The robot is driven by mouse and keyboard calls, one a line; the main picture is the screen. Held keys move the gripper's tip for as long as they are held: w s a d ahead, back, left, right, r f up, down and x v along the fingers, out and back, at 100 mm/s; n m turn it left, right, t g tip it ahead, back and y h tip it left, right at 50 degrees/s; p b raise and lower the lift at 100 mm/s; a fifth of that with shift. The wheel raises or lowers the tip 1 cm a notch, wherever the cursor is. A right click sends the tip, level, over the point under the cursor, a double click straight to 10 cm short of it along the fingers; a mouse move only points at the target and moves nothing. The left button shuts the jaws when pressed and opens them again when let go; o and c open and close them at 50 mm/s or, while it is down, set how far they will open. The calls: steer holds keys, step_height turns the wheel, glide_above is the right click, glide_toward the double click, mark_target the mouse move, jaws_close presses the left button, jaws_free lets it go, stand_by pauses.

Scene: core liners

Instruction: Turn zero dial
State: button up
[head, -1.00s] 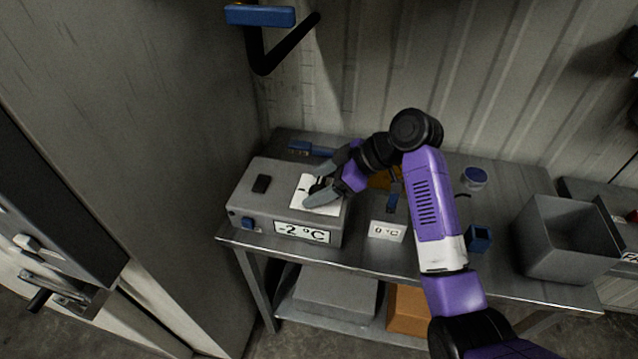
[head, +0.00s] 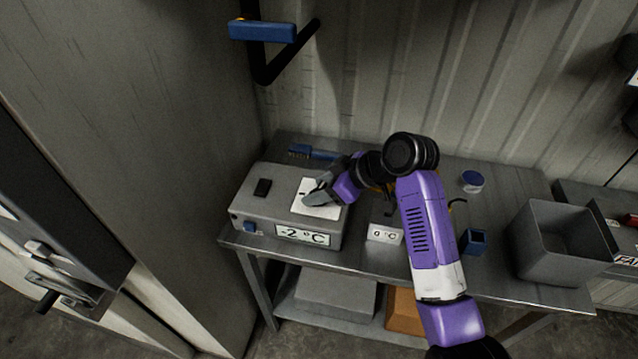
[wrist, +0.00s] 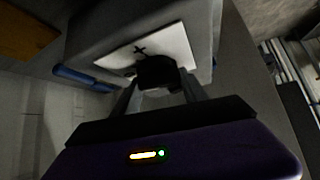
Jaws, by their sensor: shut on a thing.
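A grey instrument box (head: 254,206) stands at the left end of the metal bench. Its front label (head: 302,235) reads -2 °C. A white plate (head: 325,211) lies on its top. In the wrist view the white plate (wrist: 176,46) carries a plus mark, and the black dial (wrist: 158,71) sits on it. My gripper (head: 311,199) reaches the plate from the right, and in the wrist view my gripper (wrist: 160,88) is shut on the dial, one finger on each side. In the head view the fingers hide the dial.
A small 0 °C card (head: 385,234) stands right of the box. A blue-handled brush (head: 313,153) lies behind it. A blue cup (head: 474,241), a round blue-lidded container (head: 472,181) and a grey bin (head: 531,248) stand to the right. A blue-handled lever (head: 262,31) hangs above.

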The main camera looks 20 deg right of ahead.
steer(key=m+h+p, duration=0.1)
steer(key=m+t+h+p, duration=0.1)
steer(key=m, duration=0.1)
steer(key=m+h+p, duration=0.1)
steer(key=p, duration=0.1)
steer(key=shift+a+r+t, duration=0.1)
steer(key=shift+r+t, duration=0.15)
steer(key=shift+t, duration=0.15)
steer(key=shift+f+m+h+p, duration=0.2)
steer(key=shift+m+h+p, duration=1.5)
steer(key=shift+m, duration=0.8)
steer(key=o, duration=1.4)
steer(key=shift+b+v, duration=0.45)
steer(key=shift+v, duration=3.4)
